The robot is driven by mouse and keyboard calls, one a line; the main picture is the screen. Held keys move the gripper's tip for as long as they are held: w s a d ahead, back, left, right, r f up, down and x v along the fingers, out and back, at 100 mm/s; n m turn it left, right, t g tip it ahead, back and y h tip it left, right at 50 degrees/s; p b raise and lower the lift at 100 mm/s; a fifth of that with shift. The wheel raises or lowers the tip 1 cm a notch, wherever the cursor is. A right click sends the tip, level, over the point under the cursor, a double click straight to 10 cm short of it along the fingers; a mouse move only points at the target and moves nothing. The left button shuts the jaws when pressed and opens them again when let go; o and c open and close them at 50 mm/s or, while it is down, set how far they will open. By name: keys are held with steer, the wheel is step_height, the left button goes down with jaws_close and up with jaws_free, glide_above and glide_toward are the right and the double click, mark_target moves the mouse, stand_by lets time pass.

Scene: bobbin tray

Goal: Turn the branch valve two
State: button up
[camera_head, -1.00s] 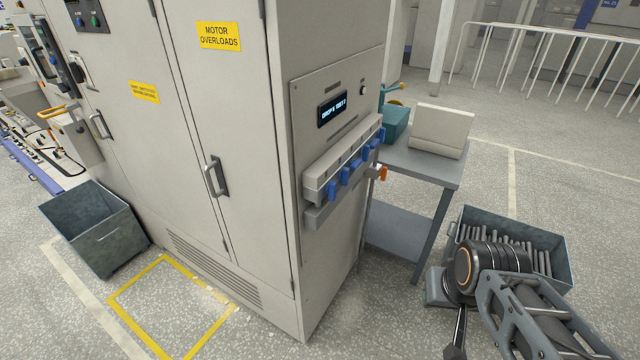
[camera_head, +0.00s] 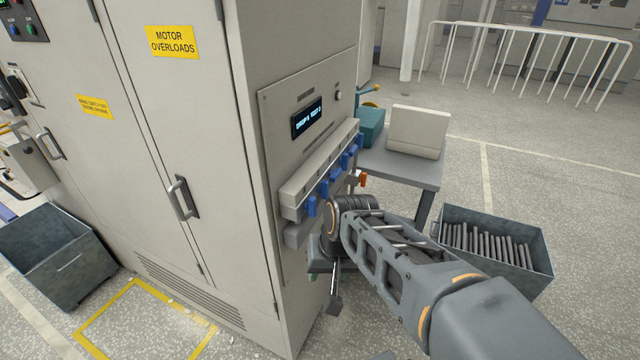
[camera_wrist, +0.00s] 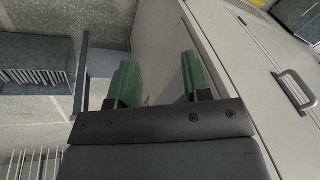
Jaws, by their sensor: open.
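Several blue valve handles (camera_head: 324,188) sit in a row along a pale manifold (camera_head: 300,178) on the cabinet's side panel. An orange handle (camera_head: 362,179) is at its far end. I cannot read which handle is branch valve two. My arm reaches in from the lower right, with its wrist just in front of and below the row, covering part of the panel. My gripper (camera_wrist: 157,78) shows in the wrist view with two green fingertips apart and nothing between them. The cabinet wall lies beyond them; no valve handle shows in that view.
A small display (camera_head: 307,117) is above the manifold. A grey table (camera_head: 415,170) with a teal box (camera_head: 370,126) and a beige case (camera_head: 417,131) stands behind. A bin of rods (camera_head: 495,245) is right of my arm. Another bin (camera_head: 55,255) is at left.

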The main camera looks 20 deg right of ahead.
steer(key=w+d+f+m+y+b, duration=0.1)
steer(key=w+f+m+y+b, duration=0.2)
steer(key=m, duration=0.4)
steer(key=m+t+y+b, duration=0.3)
steer(key=m+t+y, duration=0.65)
steer(key=m, duration=0.75)
glide_toward(328, 191)
steer(key=shift+t+h, duration=0.65)
steer(key=shift+h, duration=0.2)
steer(key=x, duration=0.9)
steer(key=shift+a+r, duration=0.25)
steer(key=shift+a, duration=0.4)
steer(key=shift+s, duration=0.1)
steer(key=shift+c, duration=0.2)
jaws_close()
